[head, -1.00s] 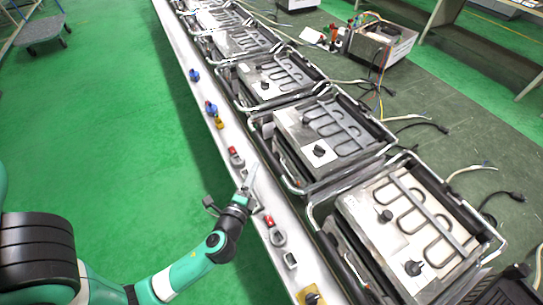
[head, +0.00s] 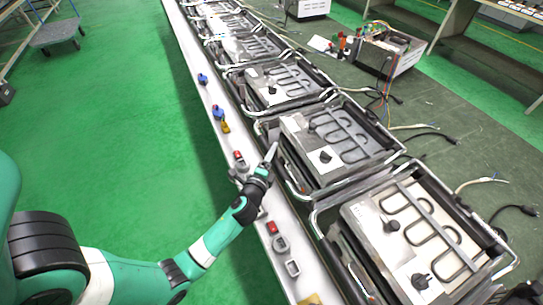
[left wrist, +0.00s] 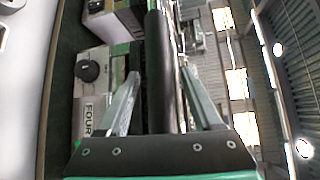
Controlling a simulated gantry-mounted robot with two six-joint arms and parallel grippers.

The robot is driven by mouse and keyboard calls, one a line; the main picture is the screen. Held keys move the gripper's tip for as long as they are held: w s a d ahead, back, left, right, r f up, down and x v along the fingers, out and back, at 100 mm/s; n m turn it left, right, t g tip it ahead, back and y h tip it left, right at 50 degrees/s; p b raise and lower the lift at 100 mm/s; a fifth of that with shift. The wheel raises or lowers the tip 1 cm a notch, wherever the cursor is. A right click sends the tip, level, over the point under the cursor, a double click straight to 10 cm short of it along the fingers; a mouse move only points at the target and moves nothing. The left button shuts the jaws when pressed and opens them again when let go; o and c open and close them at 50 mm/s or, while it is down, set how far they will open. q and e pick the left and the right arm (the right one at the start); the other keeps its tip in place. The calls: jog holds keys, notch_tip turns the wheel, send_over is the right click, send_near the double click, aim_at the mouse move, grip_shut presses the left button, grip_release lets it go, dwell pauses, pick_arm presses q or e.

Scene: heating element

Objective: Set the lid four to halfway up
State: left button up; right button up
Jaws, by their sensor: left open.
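My left gripper (head: 271,153) is at the near front side of the second-closest heating unit (head: 325,157) in the head view. In the left wrist view its two fingers (left wrist: 160,75) are apart, one on each side of a long black bar (left wrist: 158,45), perhaps a lid edge. I cannot tell whether they touch it. A pale panel marked FOUR (left wrist: 90,117) with a black knob (left wrist: 88,70) is left of the fingers. Which part is lid four is not clear in the head view. My right gripper is not in view.
Several similar units stand in a row along a pale bench edge (head: 222,150) carrying red, blue and yellow switches. The nearest unit (head: 408,245) is at lower right. Loose cables (head: 430,135) lie behind the row.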

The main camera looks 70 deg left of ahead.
pick_arm(q)
grip_shut()
dwell(1.3)
